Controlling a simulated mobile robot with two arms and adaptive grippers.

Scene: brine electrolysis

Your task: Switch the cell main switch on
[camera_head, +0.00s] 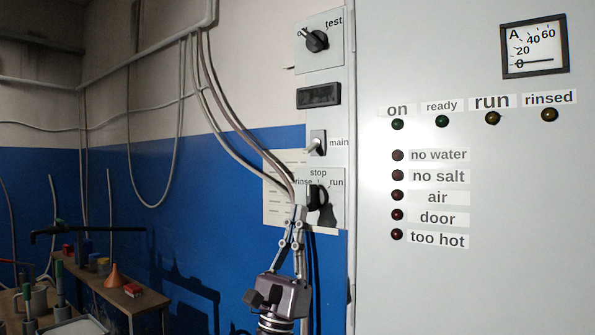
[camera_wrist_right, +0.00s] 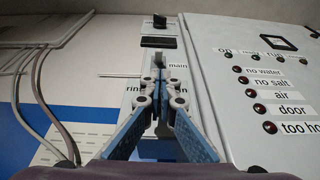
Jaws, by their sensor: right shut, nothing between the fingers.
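The cell main switch (camera_head: 318,144) is a small grey plate with a pale lever, beside the label "main" on the narrow panel left of the cabinet. Its lever points out to the left and slightly down in the head view; whether that is on or off I cannot tell. In the wrist view the switch (camera_wrist_right: 158,61) stands just beyond my fingertips. My right gripper (camera_head: 298,212) is shut and empty, pointing up, below the switch and in front of the rinse/stop/run knob's left side. It also shows in the wrist view (camera_wrist_right: 160,80). My left gripper is not in view.
The stop/rinse/run knob (camera_head: 317,196) is close beside my fingers. Above are a dark display (camera_head: 319,95) and a test knob (camera_head: 316,41). The cabinet (camera_head: 460,285) has lamps and a meter near 0. Cables hang at the left; a cluttered bench (camera_head: 140,300) stands lower left.

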